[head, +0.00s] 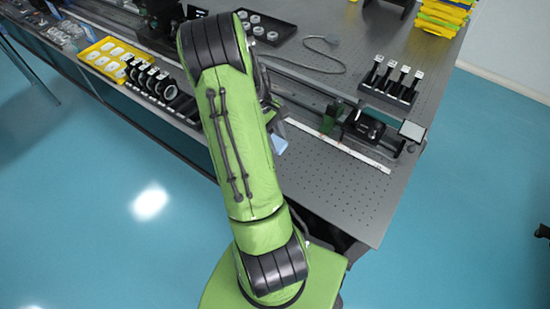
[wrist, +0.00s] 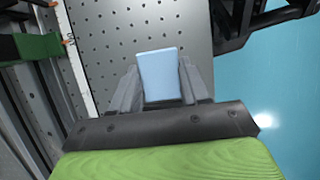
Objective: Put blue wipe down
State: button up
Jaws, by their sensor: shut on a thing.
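The blue wipe (wrist: 160,76) is a small pale blue block between the two grey fingers of my gripper (wrist: 158,82) in the wrist view. The fingers are shut on it, one on each side. Behind it lies the perforated grey table top. In the head view a bit of the blue wipe (head: 279,144) shows just right of my green arm, over the table near its front edge. My gripper is mostly hidden behind the arm there. I cannot tell whether the wipe touches the table.
The optical table (head: 345,195) has bare room at its front right. A rail with a green block (head: 331,117) and a dark mount (head: 364,127) runs behind. A rack of posts (head: 391,82) stands farther back. A yellow tray (head: 106,57) and black ring holders (head: 152,82) sit left.

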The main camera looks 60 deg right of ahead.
aim_at(278, 161)
notch_tip(278, 161, down, 6)
jog(key=shift+f+b, duration=0.2)
jog(key=shift+b, duration=0.4)
jog(key=shift+f, duration=0.15)
jog(key=o, duration=1)
